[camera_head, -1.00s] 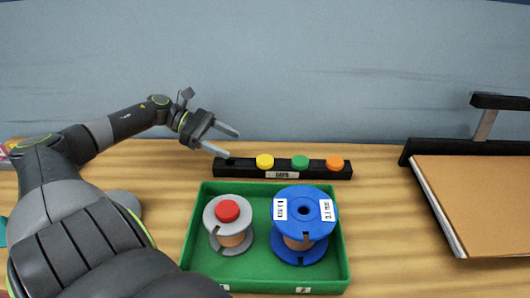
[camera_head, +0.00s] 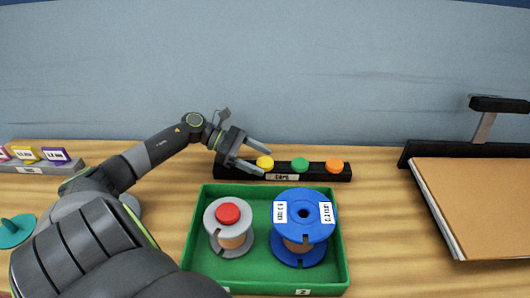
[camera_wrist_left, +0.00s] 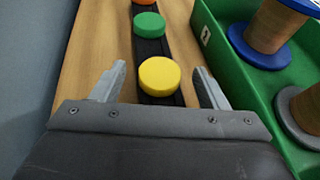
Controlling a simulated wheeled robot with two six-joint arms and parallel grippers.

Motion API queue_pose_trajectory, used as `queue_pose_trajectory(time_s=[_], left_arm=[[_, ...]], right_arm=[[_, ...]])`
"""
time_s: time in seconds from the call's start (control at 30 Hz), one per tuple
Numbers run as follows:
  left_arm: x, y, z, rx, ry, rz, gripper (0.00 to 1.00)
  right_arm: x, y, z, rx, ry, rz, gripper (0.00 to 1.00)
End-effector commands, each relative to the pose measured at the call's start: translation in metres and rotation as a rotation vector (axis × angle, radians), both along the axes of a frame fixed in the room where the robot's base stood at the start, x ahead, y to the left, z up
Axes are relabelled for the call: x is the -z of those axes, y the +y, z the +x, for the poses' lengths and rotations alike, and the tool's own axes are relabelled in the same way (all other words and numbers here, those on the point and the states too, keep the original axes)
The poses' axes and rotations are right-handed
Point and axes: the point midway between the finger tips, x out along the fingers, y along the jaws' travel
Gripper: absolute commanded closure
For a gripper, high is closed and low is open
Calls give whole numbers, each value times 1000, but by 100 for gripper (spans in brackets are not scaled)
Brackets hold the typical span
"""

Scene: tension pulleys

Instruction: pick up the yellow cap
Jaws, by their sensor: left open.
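The yellow cap (camera_head: 264,163) sits on the black cap rack (camera_head: 318,172), at the left of a row with a green cap (camera_head: 300,164) and an orange cap (camera_head: 334,166). In the left wrist view the yellow cap (camera_wrist_left: 159,76) lies just ahead of and between the two spread fingers (camera_wrist_left: 158,88). There is a gap to the finger on each side. My right gripper is not in view.
A green tray (camera_head: 193,240) in front of the rack holds a grey spool with a red cap (camera_head: 228,212) and a blue spool (camera_head: 318,228). A board with a black clamp bar (camera_head: 490,200) stands at the right. A grey label rack (camera_head: 40,168) is at the far left.

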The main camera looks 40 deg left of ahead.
Motion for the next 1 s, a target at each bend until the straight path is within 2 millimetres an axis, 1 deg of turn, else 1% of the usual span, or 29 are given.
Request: queue_pose_trajectory(time_s=[0.1,0.13,0.5,0.67,0.77,0.87,1.0], left_arm=[[0,0,0,0,0,0,32],[0,0,0,0,0,0,35],[0,0,0,0,0,0,83],[0,0,0,0,0,0,84],[-4,1,0,1,-1,2,84],[-16,1,0,2,-3,5,84],[-44,1,0,2,-2,7,84]], right_arm=[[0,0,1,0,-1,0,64],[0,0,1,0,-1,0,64],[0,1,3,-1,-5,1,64],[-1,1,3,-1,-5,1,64],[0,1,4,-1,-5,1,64],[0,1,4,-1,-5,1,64],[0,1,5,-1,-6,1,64]])
